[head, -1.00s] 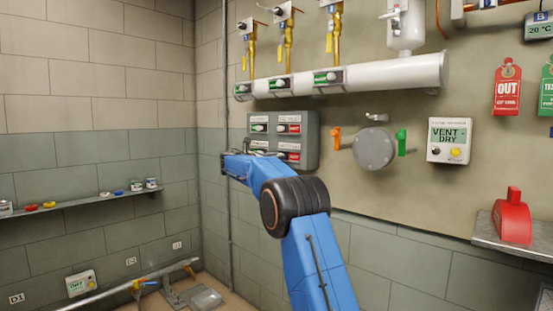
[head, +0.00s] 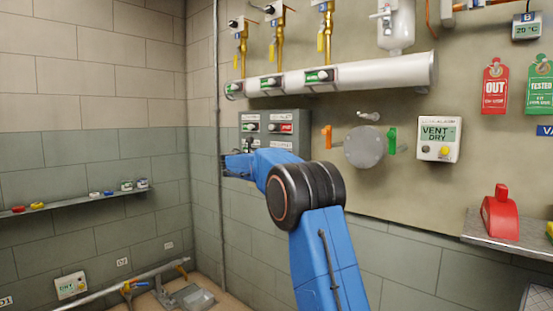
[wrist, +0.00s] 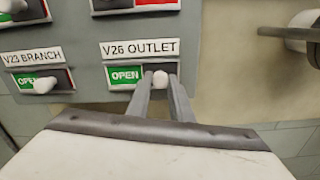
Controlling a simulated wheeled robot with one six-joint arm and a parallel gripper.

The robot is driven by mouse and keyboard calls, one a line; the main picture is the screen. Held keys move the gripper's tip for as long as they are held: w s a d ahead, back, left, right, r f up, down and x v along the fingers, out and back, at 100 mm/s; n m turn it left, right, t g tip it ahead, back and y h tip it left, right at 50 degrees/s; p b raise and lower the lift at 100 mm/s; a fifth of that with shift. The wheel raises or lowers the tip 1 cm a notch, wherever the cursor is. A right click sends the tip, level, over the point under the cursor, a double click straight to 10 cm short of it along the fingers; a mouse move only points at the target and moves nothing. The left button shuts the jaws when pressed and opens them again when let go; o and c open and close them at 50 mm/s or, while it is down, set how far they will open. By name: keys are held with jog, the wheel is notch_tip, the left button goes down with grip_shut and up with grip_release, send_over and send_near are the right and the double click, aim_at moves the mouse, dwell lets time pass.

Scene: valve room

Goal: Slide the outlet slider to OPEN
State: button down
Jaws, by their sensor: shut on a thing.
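The outlet slider (wrist: 122,76), under the label V26 OUTLET (wrist: 139,49), is at the lower right of the grey panel (head: 301,141). Its green OPEN field shows in full at the left, and its pale round knob (wrist: 160,77) stands right of the slot's middle. My gripper (wrist: 161,84) is shut on that knob, one finger on each side. The right end of the slot is partly hidden by a finger. In the head view my blue arm hides this slider.
The V23 BRANCH slider (wrist: 40,81) sits close at the left, and another slider with red showing is just above. A pipe fitting (wrist: 295,32) sticks out at the right. The round grey wheel (head: 364,147) is right of the panel.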

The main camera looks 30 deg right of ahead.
jog(key=shift+s, duration=0.1)
jog(key=c, duration=1.6)
grip_release()
jog(key=shift+o, duration=0.2)
jog(key=v, duration=1.7)
jog(key=shift+a, duration=0.2)
jog(key=shift+s, duration=0.1)
jog(key=shift+s, duration=0.1)
